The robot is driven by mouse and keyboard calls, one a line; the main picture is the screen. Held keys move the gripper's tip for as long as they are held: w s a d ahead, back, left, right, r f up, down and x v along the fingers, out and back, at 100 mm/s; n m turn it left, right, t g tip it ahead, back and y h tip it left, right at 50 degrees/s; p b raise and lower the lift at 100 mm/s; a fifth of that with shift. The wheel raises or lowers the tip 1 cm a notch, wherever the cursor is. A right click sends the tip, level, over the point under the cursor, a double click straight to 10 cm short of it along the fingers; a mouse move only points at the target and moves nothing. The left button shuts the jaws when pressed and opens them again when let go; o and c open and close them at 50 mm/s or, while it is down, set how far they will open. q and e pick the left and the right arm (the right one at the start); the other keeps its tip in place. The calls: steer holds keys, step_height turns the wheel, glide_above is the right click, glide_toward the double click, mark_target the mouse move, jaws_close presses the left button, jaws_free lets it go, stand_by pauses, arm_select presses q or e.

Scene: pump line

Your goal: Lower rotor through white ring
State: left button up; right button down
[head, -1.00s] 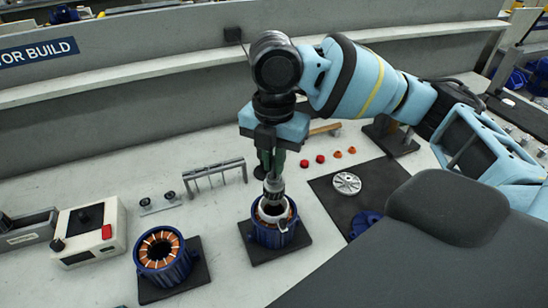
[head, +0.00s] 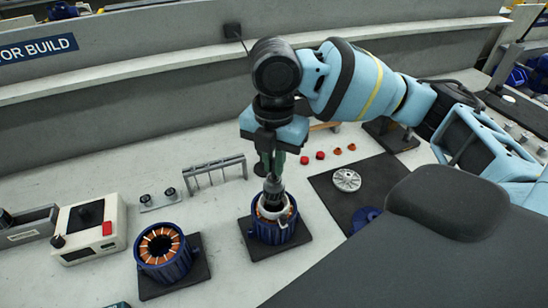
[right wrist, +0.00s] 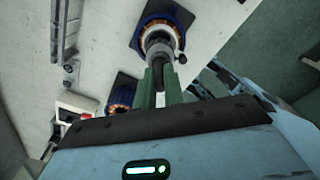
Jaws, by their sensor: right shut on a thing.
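My right gripper (head: 271,170) is shut on the grey rotor (head: 273,186) and holds it upright over the right-hand blue stator (head: 273,232). The rotor's lower part is inside the white ring (head: 283,214) at the stator's mouth; how deep it reaches is hidden. In the right wrist view the green fingers (right wrist: 159,85) hold the rotor's shaft (right wrist: 159,46), with the blue stator (right wrist: 172,12) and its copper windings beyond. My left gripper is not in view.
A second blue stator (head: 163,252) with copper windings stands on a dark pad (head: 200,268) to the left. A white control box (head: 90,228) is farther left. A dark mat (head: 375,180) with a silver disc (head: 346,180) lies to the right.

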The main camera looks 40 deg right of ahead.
mark_target(274, 182)
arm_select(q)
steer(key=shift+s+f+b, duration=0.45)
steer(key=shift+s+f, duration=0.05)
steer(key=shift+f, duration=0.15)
arm_select(e)
steer(key=shift+f, duration=3.05)
steer(key=c, duration=1.4)
jaws_free()
steer(key=shift+o, duration=0.2)
steer(key=shift+o, duration=1)
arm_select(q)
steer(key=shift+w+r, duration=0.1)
arm_select(e)
steer(key=shift+r+p, duration=1.75)
steer(key=shift+r, duration=0.8)
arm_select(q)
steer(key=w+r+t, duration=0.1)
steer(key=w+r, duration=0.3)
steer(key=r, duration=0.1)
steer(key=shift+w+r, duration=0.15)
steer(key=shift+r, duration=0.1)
